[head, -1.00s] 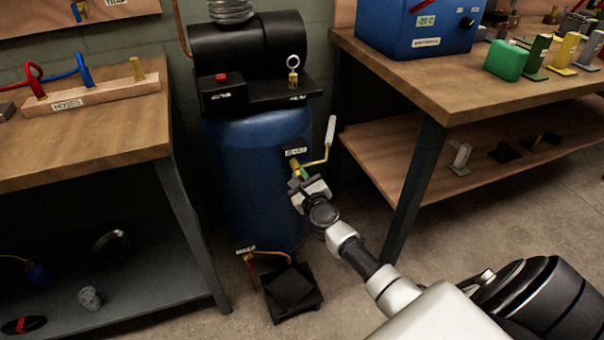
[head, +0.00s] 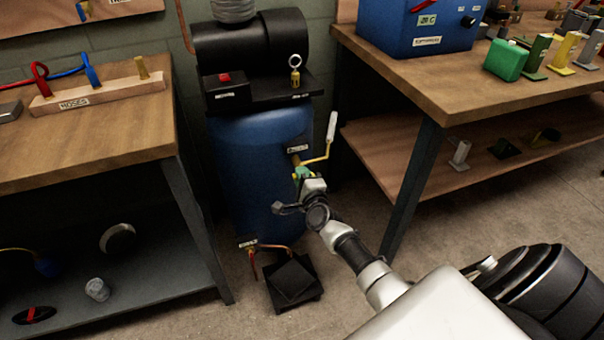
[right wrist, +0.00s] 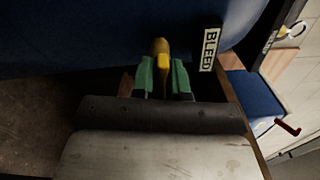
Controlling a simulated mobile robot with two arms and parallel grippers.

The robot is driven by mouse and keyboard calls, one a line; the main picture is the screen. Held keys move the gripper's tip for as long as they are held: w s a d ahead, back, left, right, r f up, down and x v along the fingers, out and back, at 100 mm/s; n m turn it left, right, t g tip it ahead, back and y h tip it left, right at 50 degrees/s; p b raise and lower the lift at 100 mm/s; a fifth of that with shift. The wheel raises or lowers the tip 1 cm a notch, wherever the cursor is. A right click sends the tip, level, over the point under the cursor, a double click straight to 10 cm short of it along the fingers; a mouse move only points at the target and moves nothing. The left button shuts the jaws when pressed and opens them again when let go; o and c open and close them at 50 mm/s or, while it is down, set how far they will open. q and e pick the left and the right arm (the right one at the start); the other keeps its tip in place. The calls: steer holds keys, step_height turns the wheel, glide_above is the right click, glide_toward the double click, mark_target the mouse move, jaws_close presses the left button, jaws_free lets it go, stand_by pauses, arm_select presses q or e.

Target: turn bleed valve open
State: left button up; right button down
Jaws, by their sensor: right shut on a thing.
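The blue tank (head: 240,180) stands between two workbenches. On its right side is a brass-yellow valve piece (head: 297,160) with a bent yellow rod and a white-grip lever (head: 331,127) pointing up. A small label sits just above it; the right wrist view reads this label (right wrist: 210,48) as BLEED. My right gripper (head: 302,174), with green fingertips, is at the valve, just below the label. In the right wrist view its fingers (right wrist: 163,75) are shut on a yellow valve part (right wrist: 162,52). The fingers hide part of it. My left gripper is out of view.
A black pad (head: 293,281) lies on the floor by the tank's foot, with a copper pipe (head: 272,247) leading to it. The left bench (head: 90,130) and right bench (head: 470,85) flank the tank. A black motor unit (head: 235,50) sits on top.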

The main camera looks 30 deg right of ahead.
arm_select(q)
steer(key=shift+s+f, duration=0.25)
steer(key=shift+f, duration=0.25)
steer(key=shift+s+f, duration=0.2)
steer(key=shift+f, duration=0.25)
arm_select(e)
steer(key=shift+a+f+n, duration=0.1)
steer(key=shift+f+n, duration=0.05)
steer(key=shift+n, duration=1.05)
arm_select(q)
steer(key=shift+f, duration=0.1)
arm_select(e)
steer(key=c, duration=1.2)
jaws_free()
